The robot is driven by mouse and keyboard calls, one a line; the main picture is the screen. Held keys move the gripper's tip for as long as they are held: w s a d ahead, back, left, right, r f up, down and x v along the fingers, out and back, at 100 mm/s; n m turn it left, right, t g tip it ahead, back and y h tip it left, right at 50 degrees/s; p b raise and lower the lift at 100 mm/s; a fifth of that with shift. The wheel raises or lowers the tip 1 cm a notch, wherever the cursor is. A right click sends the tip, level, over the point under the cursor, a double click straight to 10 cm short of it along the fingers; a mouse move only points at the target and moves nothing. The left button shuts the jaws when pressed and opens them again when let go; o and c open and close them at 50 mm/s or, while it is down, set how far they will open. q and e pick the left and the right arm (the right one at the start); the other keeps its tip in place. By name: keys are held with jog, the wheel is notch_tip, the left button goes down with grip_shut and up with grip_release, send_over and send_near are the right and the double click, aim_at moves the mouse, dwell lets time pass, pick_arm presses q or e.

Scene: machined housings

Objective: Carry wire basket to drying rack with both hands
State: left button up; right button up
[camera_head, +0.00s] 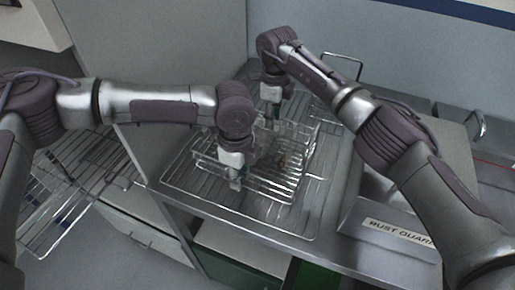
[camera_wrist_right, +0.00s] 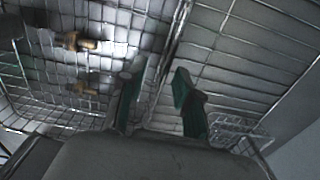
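The wire basket (camera_head: 299,165) stands at the middle of the steel counter, on or just above a flat wire rack (camera_head: 285,222). I cannot tell if they touch. Brass fittings (camera_wrist_right: 80,42) lie in the basket. My left gripper (camera_head: 235,181) points down at the basket's near left side; whether its fingers are closed on the rim is too small to tell. My right gripper (camera_head: 271,114) is at the basket's far side. In the right wrist view its green-padded fingers (camera_wrist_right: 158,92) are apart, with the basket's rim close by.
Another wire rack (camera_head: 75,185) sits lower at the left, beyond a grey panel (camera_head: 165,60). A steel bin labelled "RUST GUARD" (camera_head: 395,235) is at the right, partly behind my right arm. A wire handle (camera_head: 343,57) stands at the back.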

pick_arm(q)
grip_shut()
pick_arm(e)
grip_shut()
pick_arm(q)
jog(key=shift+r, duration=0.1)
pick_arm(e)
jog(key=shift+r, duration=0.1)
